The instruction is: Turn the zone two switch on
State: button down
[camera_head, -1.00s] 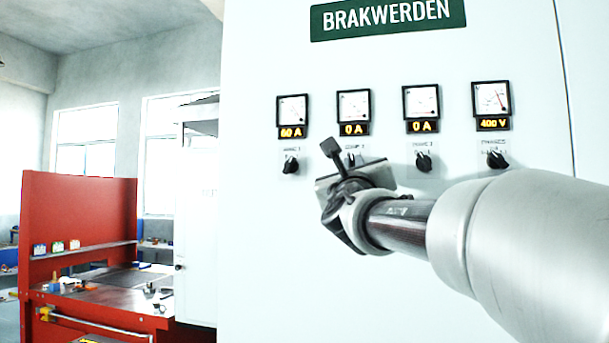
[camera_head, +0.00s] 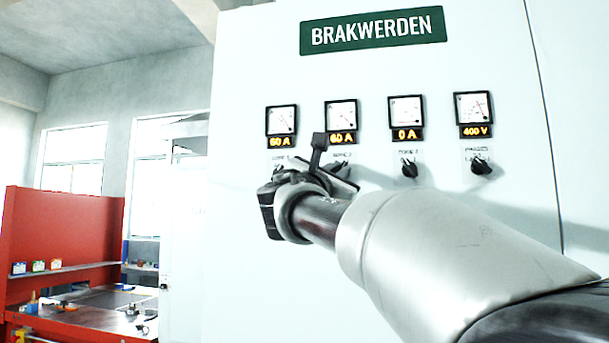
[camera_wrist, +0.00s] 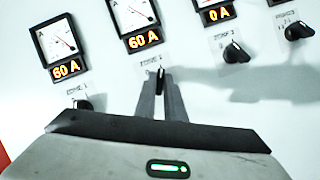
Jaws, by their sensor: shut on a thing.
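The zone two switch (camera_wrist: 160,72) is a small black knob on the white cabinet, second from the left, under a meter (camera_head: 341,114) whose display reads 60 A. My gripper (camera_wrist: 161,80) has its two fingers shut on this knob in the wrist view. The knob's handle points nearly straight up there. In the head view my gripper (camera_head: 322,160) and arm cover most of the switch.
The zone one switch (camera_wrist: 83,104) sits to the left, its meter (camera_head: 281,120) at 60 A. The zone three switch (camera_head: 409,167) reads 0 A, and the phases switch (camera_head: 481,165) reads 400 V. A red workbench (camera_head: 66,240) stands far left.

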jog(key=shift+m, duration=0.4)
jog(key=c, duration=1.8)
grip_release()
jog(key=shift+c, duration=0.2)
jog(key=b+v, duration=0.3)
jog(key=v, duration=1.4)
jog(key=shift+a+b, duration=0.3)
jog(key=shift+b, duration=0.1)
jog(key=shift+s, duration=0.1)
